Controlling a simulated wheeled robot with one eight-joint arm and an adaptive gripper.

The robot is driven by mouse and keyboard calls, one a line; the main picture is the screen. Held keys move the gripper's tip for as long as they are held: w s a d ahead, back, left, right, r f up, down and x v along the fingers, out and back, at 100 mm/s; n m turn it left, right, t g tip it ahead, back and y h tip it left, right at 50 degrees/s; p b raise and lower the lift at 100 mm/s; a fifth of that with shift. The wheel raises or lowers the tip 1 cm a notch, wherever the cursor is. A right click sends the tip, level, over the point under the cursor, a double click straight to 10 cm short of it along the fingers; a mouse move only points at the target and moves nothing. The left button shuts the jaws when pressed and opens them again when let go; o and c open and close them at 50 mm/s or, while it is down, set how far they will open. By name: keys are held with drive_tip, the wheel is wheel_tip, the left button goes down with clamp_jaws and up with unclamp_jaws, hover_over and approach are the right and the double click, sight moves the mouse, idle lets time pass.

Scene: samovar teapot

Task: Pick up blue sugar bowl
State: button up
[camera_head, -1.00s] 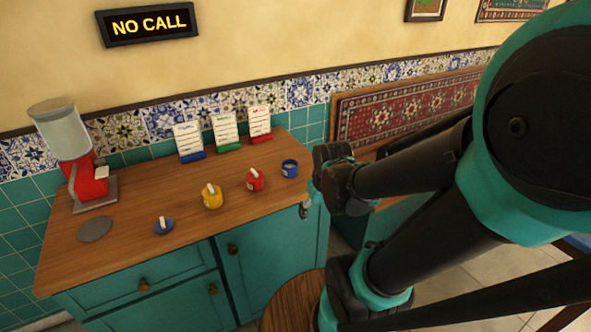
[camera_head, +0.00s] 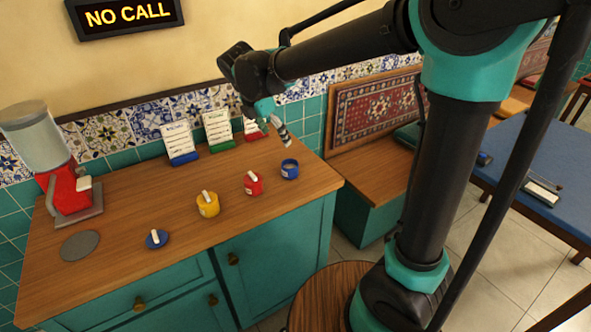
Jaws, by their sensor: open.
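The blue sugar bowl (camera_head: 290,171) stands upright and without a lid at the right end of the wooden counter. A blue lid (camera_head: 157,240) with a white knob lies apart from it, near the counter's front edge on the left. My gripper (camera_head: 287,143) hangs just above and slightly left of the blue bowl in the picture, pointing down. It is open and appears empty, and I cannot see it touching the bowl.
A red bowl (camera_head: 253,183) and a yellow bowl (camera_head: 208,204), both lidded, stand left of the blue one. Card holders (camera_head: 181,158) stand along the back wall. A red dispenser (camera_head: 68,190) and a grey disc (camera_head: 80,246) are at the left. The counter's front middle is clear.

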sight(291, 166)
drive_tip(key=x, duration=1.6)
drive_tip(key=shift+s+f, duration=0.15)
drive_tip(key=shift+f, duration=0.1)
drive_tip(key=c, duration=1.4)
